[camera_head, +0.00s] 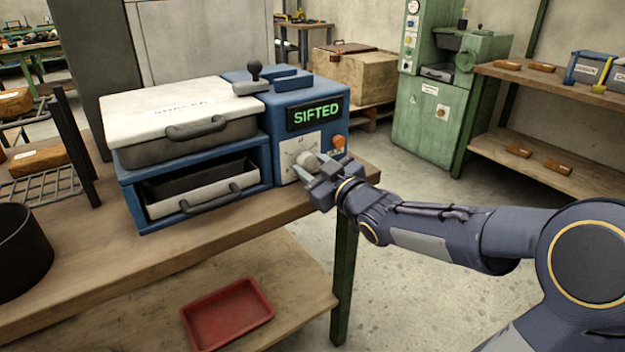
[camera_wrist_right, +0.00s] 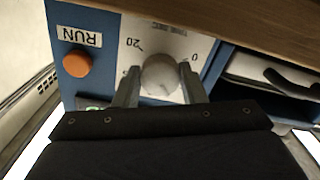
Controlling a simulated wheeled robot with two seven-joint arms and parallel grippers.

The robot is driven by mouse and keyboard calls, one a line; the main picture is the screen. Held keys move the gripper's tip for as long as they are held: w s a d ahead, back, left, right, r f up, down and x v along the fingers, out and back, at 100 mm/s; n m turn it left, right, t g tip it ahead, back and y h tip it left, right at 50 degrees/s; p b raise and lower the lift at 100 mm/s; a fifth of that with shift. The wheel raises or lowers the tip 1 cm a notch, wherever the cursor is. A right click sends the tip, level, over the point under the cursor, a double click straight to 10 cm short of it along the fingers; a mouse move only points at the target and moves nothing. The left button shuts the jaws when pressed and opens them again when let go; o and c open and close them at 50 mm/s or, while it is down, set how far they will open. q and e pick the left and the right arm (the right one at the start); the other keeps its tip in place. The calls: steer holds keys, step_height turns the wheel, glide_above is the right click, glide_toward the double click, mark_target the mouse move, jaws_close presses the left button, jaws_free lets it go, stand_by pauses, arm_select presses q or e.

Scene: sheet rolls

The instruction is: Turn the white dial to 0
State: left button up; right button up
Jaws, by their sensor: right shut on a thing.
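The white dial (camera_head: 308,161) sits on a pale scale plate on the front of the blue shaker machine (camera_head: 283,110). In the right wrist view the dial (camera_wrist_right: 161,74) lies between the two fingers, with a 20 and a 0 printed on the plate around it. My right gripper (camera_head: 318,172) is shut on the dial; it also shows in the right wrist view (camera_wrist_right: 160,88). The gripper partly hides the dial in the head view, and I cannot read its exact setting. The green display (camera_head: 316,113) reads SIFTED. My left gripper is not in view.
An orange RUN button (camera_head: 338,142) sits right beside the dial. A black pot (camera_head: 20,250) is on the bench at the left; a red tray (camera_head: 228,312) lies on the lower shelf.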

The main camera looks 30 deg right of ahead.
steer(key=n+b, duration=0.3)
steer(key=n, duration=0.1)
steer(key=shift+f+n+b, duration=0.2)
steer(key=shift+n+b, duration=0.1)
steer(key=shift+b, duration=0.1)
steer(key=n+b, duration=0.2)
steer(key=n, duration=0.1)
steer(key=shift+r+n, duration=0.1)
steer(key=shift+n, duration=0.3)
steer(key=n+b, duration=0.2)
steer(key=n, duration=0.2)
steer(key=shift+r+b, duration=0.1)
steer(key=shift+b, duration=0.2)
steer(key=shift+n+b, duration=0.65)
steer(key=shift+n, duration=1.35)
steer(key=shift+r, duration=0.1)
steer(key=o, duration=1)
